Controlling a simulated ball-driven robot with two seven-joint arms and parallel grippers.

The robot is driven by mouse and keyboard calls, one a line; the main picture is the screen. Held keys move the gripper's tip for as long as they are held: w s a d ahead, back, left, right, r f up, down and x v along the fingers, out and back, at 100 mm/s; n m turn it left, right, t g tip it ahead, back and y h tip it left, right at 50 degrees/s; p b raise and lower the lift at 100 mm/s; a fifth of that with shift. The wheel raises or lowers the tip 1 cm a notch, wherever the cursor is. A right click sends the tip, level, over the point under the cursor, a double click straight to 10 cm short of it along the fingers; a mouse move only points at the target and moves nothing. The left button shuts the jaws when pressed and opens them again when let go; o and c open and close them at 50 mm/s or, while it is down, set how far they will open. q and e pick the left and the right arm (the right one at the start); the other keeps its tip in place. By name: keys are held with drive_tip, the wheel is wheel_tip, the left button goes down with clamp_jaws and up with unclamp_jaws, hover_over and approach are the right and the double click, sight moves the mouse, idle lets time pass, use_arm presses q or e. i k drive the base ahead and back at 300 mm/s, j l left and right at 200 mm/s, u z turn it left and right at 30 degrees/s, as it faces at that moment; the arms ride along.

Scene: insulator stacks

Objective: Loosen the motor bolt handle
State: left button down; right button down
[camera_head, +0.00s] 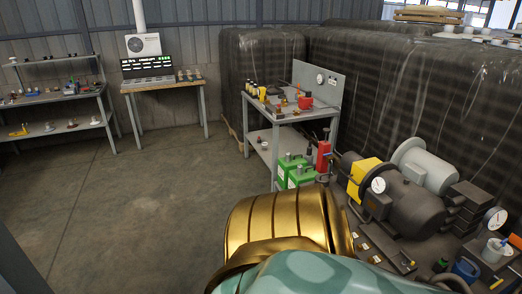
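A dark grey motor-like machine (412,208) with a yellow block (364,176) and a round white-faced gauge (378,185) is at the right. A large pale grey cylindrical unit (428,168) stands just behind it. I cannot make out a bolt handle on it at this size. Neither gripper shows. A gold and teal rounded shape, likely part of my own body, fills the bottom centre and hides what lies beneath it.
A metal workbench (265,152) with small tools stands in the middle, with green containers (293,166) and a red cylinder (323,156) beside it. Black-wrapped stacks (400,88) line the back right. A table with a screen (148,66) is at the back. The concrete floor (135,205) at left is clear.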

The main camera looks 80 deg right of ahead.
sight(407, 258)
drive_tip(key=z, duration=4.05)
